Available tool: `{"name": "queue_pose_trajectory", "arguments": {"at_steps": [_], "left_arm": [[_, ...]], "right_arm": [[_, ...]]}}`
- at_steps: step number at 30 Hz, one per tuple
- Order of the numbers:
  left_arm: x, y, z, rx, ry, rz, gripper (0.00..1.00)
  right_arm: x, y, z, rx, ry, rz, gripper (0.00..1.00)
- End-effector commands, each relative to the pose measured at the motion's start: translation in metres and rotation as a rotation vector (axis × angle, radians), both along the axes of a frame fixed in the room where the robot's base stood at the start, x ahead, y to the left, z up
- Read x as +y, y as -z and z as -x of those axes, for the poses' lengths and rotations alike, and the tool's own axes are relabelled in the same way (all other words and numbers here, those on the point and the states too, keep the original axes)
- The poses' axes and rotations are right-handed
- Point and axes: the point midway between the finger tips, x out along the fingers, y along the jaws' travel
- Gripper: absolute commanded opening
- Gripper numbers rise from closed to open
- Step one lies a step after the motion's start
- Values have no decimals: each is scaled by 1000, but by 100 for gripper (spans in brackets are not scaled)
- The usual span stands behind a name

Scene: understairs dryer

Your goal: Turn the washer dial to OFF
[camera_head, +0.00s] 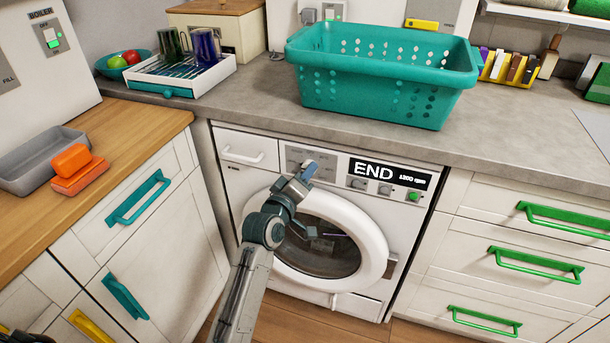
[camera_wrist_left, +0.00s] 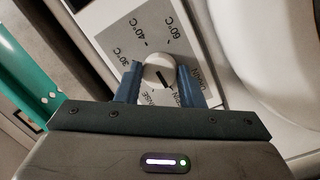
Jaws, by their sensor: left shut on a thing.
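The white front-loading washer (camera_head: 395,225) stands under the counter, with its display reading END. Its round white dial (camera_wrist_left: 160,72) is on the grey panel at the upper left of the machine. In the head view my gripper mostly covers the dial. My left gripper (camera_head: 303,173) reaches the panel; in the wrist view its two blue fingers (camera_wrist_left: 160,80) are on either side of the dial, shut on it. The dark pointer line aims at the lower labels, around SPIN and RINSE. The OFF label is not visible.
The round washer door (camera_head: 376,252) is just below the panel. A teal basket (camera_head: 380,95) sits on the counter above. Drawers with green handles (camera_head: 535,262) are at right, and cabinets with teal handles (camera_head: 138,198) at left. Floor shows in front.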

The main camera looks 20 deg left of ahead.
Motion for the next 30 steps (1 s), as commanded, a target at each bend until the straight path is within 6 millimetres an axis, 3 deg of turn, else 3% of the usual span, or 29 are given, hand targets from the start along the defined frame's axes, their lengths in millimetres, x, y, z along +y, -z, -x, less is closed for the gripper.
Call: {"name": "queue_pose_trajectory", "arguments": {"at_steps": [11,22,30], "left_arm": [[0,-1,0,-1,1,-89,12],[0,-2,0,-9,2,-393,12],[1,-3,0,-19,1,-649,12]], "right_arm": [[-5,-10,4,51,3,28,36],[-25,-35,22,221,22,118,36],[-30,23,9,266,29,114,36]]}}
